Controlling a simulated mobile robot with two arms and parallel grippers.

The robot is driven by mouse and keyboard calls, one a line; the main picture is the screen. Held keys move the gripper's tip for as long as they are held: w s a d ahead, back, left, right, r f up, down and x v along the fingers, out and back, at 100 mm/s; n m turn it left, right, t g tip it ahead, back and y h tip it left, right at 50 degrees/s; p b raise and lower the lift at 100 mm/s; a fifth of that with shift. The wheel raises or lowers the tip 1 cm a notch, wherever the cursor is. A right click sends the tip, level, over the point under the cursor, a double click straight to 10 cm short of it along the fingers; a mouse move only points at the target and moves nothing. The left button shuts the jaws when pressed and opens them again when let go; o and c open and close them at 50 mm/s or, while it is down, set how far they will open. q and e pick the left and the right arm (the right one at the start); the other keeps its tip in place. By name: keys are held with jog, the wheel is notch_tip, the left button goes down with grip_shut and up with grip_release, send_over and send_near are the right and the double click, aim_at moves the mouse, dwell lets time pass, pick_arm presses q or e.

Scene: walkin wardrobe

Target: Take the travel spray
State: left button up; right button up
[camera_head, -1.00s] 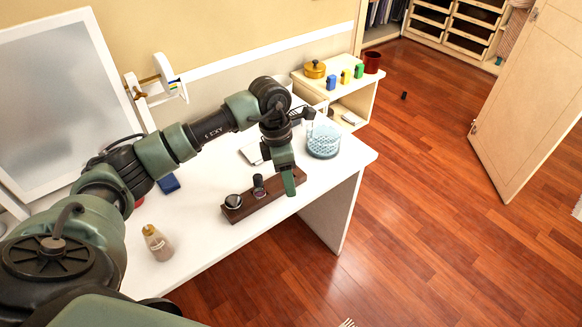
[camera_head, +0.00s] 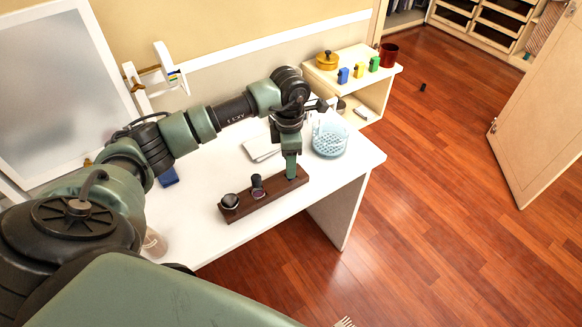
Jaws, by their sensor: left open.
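A dark wooden holder (camera_head: 243,212) lies on the white table. On it stand a small dark bottle with a purplish base (camera_head: 257,187) and a round item with a pale top (camera_head: 229,201). I cannot tell for sure which item is the travel spray; the small dark bottle may be it. My left gripper (camera_head: 291,173) points down at the right end of the holder, to the right of the bottle. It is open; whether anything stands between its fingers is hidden. My right gripper is not in view.
A pale blue basket (camera_head: 329,139) stands close right of the gripper on the table (camera_head: 345,170). A tan bottle (camera_head: 154,245) is partly hidden by my arm. A shelf (camera_head: 365,70) with small coloured items stands behind.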

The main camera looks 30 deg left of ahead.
pick_arm(q)
jog(key=f, duration=0.2)
jog(key=shift+w+f, duration=0.2)
jog(key=shift+f, duration=0.55)
grip_shut()
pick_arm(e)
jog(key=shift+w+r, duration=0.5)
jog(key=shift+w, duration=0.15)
